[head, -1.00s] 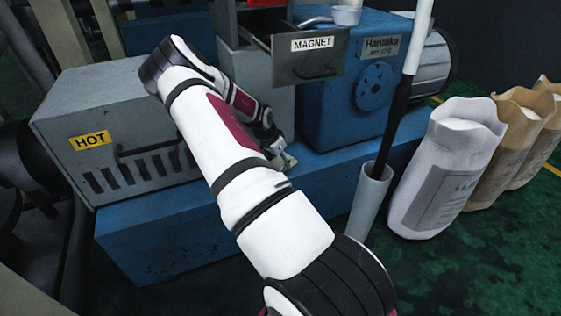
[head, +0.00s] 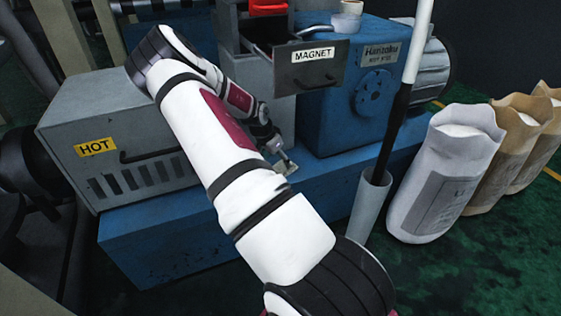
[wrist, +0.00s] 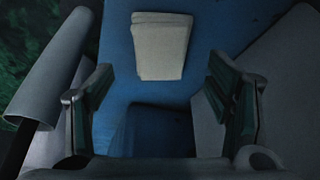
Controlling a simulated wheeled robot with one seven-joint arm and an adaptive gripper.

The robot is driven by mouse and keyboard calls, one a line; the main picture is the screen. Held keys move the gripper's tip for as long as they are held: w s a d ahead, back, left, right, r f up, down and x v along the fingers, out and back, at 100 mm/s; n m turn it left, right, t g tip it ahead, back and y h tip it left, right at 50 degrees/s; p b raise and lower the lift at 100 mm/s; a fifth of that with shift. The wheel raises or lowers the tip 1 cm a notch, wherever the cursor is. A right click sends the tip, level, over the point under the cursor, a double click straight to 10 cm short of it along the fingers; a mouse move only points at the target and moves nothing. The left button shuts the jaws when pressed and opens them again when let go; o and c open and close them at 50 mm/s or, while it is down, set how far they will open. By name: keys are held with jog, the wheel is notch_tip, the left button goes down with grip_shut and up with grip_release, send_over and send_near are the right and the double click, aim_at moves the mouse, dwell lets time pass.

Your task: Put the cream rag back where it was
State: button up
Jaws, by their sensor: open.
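The cream rag (wrist: 161,46) is a folded flat pad lying on the blue plinth (wrist: 112,28) in the wrist view. It also shows small on the plinth in the head view (head: 287,168), just below my gripper (head: 277,150). In the wrist view my gripper (wrist: 155,85) is open, with its two dark green-padded fingers wide apart. The rag lies ahead of the gap between the fingertips and touches neither finger. Nothing is between the fingers.
A grey tube (head: 367,210) holding a black-and-white pole stands right of the plinth. The grey HOT box (head: 118,120) is at left. An open MAGNET drawer (head: 308,72) juts out above my gripper. Paper sacks (head: 440,180) stand at right on the green floor.

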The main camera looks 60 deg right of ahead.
jog(key=w+a+r+n+t+y+p, duration=0.2)
jog(key=a+r+n+y, duration=0.25)
jog(key=a+r, duration=1.6)
jog(key=s+a+r+n+y, duration=0.1)
jog(key=s+a+r+n, duration=0.2)
jog(key=a, duration=0.4)
jog(key=s+a+r+n+y, duration=0.2)
jog(key=s+a+r, duration=0.1)
jog(key=a+r, duration=0.3)
jog(key=s+a+r+n, duration=0.5)
jog(key=s+a, duration=0.4)
jog(key=s, duration=0.2)
jog(key=s+n+h, duration=0.1)
jog(key=s+n, duration=0.1)
jog(key=s, duration=0.5)
jog(key=s+a+n+g+h, duration=0.1)
jog(key=s+n+h, duration=0.1)
jog(key=s, duration=0.5)
jog(key=shift+a+r+n, duration=0.3)
jog(key=shift+r+n, duration=0.05)
jog(key=shift+n, duration=0.2)
